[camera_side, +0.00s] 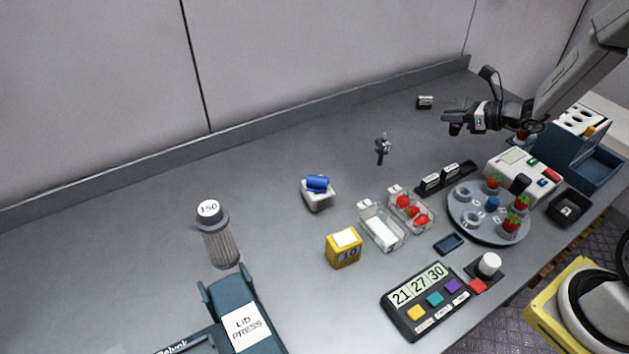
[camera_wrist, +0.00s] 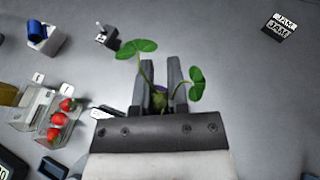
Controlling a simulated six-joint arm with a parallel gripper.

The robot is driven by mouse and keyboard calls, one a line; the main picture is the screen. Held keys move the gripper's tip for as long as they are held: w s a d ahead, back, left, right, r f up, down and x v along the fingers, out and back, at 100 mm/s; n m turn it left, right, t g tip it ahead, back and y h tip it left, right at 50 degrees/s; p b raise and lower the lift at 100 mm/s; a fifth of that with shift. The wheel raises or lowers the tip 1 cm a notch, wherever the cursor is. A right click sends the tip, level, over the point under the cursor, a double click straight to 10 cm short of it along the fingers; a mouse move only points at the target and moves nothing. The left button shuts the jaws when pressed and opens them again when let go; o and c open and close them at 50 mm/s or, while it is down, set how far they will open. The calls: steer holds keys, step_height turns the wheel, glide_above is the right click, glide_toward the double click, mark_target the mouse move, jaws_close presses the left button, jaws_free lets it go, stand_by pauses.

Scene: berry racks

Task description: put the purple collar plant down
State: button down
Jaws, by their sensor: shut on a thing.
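My gripper (camera_side: 452,118) is at the upper right of the side view, over the grey worktop. In the wrist view its two grey fingers (camera_wrist: 158,90) are shut on the purple collar plant (camera_wrist: 160,99). A bit of the purple collar shows between the fingers, with green leaves spreading to both sides. In the side view the plant is mostly hidden by the fingers, with a little green above them. I cannot tell how far the plant is above the worktop.
A JAM block (camera_side: 425,102) stands behind the gripper. A round tray (camera_side: 466,224) with strawberry plants and rings, a black label rack (camera_side: 446,181) and a white device (camera_side: 508,164) are nearer the front. Clear trays (camera_side: 380,243) hold strawberries and a white item. The worktop left of the gripper is mostly free.

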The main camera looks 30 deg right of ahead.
steer(key=w+f, duration=0.2)
steer(key=w+d+f, duration=0.1)
steer(key=w+f, duration=0.1)
steer(key=w+d+f, duration=0.1)
steer(key=w+f, duration=0.1)
steer(key=shift+w+f, duration=0.25)
steer(key=shift+w, duration=0.1)
steer(key=shift+w+f, duration=0.2)
steer(key=shift+f, duration=0.05)
steer(key=shift+d+f, duration=0.1)
steer(key=shift+f, duration=1.45)
steer(key=shift+f, duration=0.1)
steer(key=c, duration=0.6)
jaws_free()
steer(key=v, duration=1.2)
